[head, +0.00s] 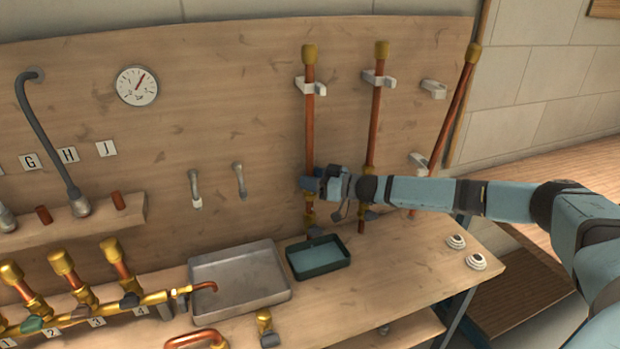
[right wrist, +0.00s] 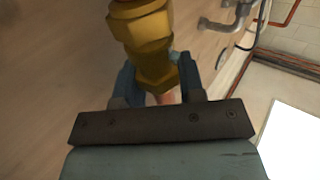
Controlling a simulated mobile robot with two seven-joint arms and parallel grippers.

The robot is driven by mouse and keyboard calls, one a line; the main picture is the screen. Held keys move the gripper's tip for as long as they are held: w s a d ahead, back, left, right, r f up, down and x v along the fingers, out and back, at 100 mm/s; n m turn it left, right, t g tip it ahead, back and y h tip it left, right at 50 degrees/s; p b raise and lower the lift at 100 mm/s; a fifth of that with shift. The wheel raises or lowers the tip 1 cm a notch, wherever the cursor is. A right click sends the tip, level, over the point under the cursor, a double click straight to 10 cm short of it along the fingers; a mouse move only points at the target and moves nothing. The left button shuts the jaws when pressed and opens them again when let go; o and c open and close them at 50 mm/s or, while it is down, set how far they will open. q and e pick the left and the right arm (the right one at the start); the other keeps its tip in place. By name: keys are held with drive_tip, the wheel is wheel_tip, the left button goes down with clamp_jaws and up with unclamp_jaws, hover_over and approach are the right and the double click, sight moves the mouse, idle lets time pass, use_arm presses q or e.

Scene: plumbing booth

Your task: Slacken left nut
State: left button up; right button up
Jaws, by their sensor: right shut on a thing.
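The left copper pipe (head: 310,130) stands upright on the wooden back panel, with a brass cap at its top and brass fittings low down. My right gripper (head: 308,184) reaches in from the right at the lower part of this pipe. In the right wrist view, the fingers (right wrist: 158,82) are on both sides of a brass hex nut (right wrist: 154,70), shut on it. A larger brass hex part (right wrist: 140,25) adjoins the nut, and a bit of copper pipe shows between the fingers. In the head view my gripper hides the nut. My left gripper is not in view.
A middle copper pipe (head: 375,120) stands close behind my right forearm, and a right pipe (head: 460,105) leans tilted. A dark green tray (head: 318,270) and a metal tray (head: 240,303) lie on the bench below. A brass manifold (head: 150,298) is at left.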

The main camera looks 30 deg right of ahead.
drive_tip(key=shift+w+d+r+n+g+y+p, duration=0.1)
drive_tip(key=shift+r+n+g+y+p, duration=0.25)
drive_tip(key=shift+n+g+y, duration=0.2)
drive_tip(key=shift+f+n+g+y+p, duration=0.15)
drive_tip(key=shift+n+g+y+p, duration=0.3)
drive_tip(key=shift+g+y+p, duration=0.15)
drive_tip(key=shift+y, duration=0.25)
drive_tip(key=o, duration=0.9)
drive_tip(key=shift+f, duration=0.15)
drive_tip(key=shift+s+d, duration=0.15)
drive_tip(key=shift+s, duration=0.1)
drive_tip(key=shift+n+g, duration=0.25)
drive_tip(key=shift+n, duration=0.05)
drive_tip(key=b+v, duration=0.2)
drive_tip(key=v, duration=1.1)
drive_tip(key=shift+s, duration=0.1)
